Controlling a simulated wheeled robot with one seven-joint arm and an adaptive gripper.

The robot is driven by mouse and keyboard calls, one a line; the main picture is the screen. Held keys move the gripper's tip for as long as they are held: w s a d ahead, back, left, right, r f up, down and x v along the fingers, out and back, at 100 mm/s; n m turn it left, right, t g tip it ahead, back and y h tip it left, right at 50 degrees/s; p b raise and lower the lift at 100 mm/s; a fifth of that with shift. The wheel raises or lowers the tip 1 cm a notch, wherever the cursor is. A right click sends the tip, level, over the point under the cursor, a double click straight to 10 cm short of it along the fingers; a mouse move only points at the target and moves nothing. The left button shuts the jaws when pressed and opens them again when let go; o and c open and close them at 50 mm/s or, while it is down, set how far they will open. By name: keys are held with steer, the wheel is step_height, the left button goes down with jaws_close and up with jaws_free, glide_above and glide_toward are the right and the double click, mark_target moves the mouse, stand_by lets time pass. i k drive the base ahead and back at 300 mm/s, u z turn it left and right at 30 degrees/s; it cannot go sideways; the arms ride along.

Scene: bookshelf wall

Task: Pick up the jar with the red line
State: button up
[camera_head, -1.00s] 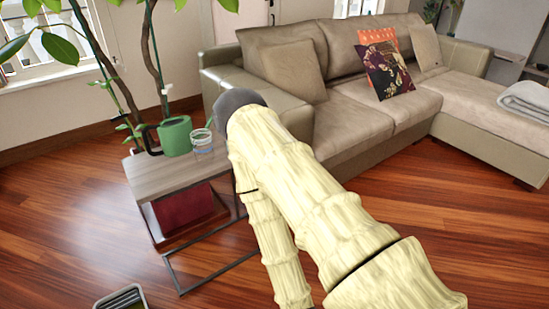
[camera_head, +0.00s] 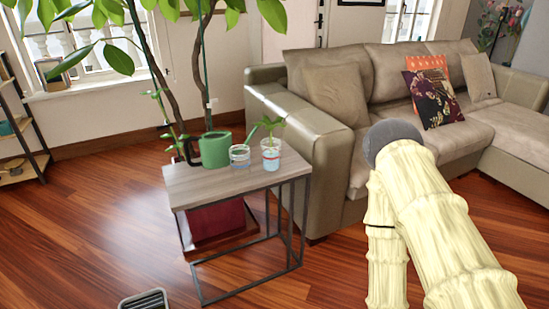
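A clear jar with a red line (camera_head: 270,156) stands upright near the right end of a small side table (camera_head: 205,184). A green sprig stands in it, and its lower part looks light blue. A shorter clear jar (camera_head: 239,157) stands just left of it, apart from it, with a dark band. My arm, in a pale yellow cover, rises at the right of the view, well to the right of the table. My gripper itself is not in view.
A green watering can (camera_head: 215,149) stands left of the jars. A leafy plant (camera_head: 165,50) rises behind the table. A beige sofa (camera_head: 318,137) is close behind the table's right side. The wooden floor in front is mostly clear.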

mark_target(270, 156)
steer(key=u, duration=0.25)
steer(key=k, duration=0.6)
steer(key=u, duration=0.55)
steer(key=k, duration=0.65)
steer(key=z, duration=0.8)
steer(key=i, duration=1.85)
steer(key=u, duration=0.75)
